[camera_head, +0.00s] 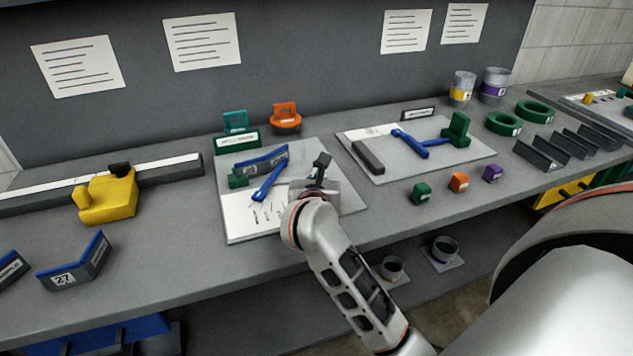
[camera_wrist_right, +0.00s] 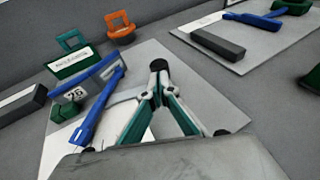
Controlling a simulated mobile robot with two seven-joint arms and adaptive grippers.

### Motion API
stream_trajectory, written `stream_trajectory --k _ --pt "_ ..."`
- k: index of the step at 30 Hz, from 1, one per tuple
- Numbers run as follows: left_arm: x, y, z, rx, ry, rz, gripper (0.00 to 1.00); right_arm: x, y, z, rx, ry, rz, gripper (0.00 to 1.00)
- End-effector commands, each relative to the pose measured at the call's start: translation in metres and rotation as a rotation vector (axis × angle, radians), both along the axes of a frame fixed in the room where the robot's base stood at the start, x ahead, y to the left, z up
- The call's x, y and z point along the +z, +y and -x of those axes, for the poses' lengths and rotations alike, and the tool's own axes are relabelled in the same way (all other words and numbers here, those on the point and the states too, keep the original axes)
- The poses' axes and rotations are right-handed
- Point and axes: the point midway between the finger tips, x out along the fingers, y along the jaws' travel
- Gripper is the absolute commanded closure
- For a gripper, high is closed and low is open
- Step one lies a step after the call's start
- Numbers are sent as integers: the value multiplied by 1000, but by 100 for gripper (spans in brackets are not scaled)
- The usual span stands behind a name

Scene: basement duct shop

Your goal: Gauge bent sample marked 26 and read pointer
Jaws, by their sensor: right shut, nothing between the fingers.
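The bent sample marked 26 (camera_wrist_right: 74,95), a dark angle with a blue top edge, stands on a white-and-grey gauge board (camera_head: 237,222). It also shows in the head view (camera_head: 262,160). A blue pointer (camera_wrist_right: 97,110) lies just in front of it, over the marked sheet; the pointer also shows in the head view (camera_head: 268,182). I cannot tell whether it touches the sample. A small green block (camera_wrist_right: 66,112) sits near the sample's left end. My right gripper (camera_wrist_right: 158,66) is shut and empty over the board, right of the pointer. My left gripper is not in view.
Bent sample 27 (camera_head: 76,264) and a yellow tool (camera_head: 106,199) stand left. A second board (camera_head: 470,156) with a blue pointer lies right. Teal (camera_head: 236,121) and orange (camera_head: 286,118) handled items stand behind. Small coloured blocks (camera_head: 459,182) line the front. Bench between yellow tool and board is clear.

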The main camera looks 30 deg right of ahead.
Motion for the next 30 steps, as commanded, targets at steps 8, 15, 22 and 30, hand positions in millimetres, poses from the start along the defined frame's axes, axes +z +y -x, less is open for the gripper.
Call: stream_trajectory --k 8,15,22,30 --pt "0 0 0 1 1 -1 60 0 0 0 0 0 0 100" --pt "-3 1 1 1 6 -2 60 0 -4 -3 0 -1 0 100" --pt "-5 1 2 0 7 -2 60 0 -7 -6 -1 -1 1 100" --pt "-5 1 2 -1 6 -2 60 0 -14 -12 -2 0 1 100"
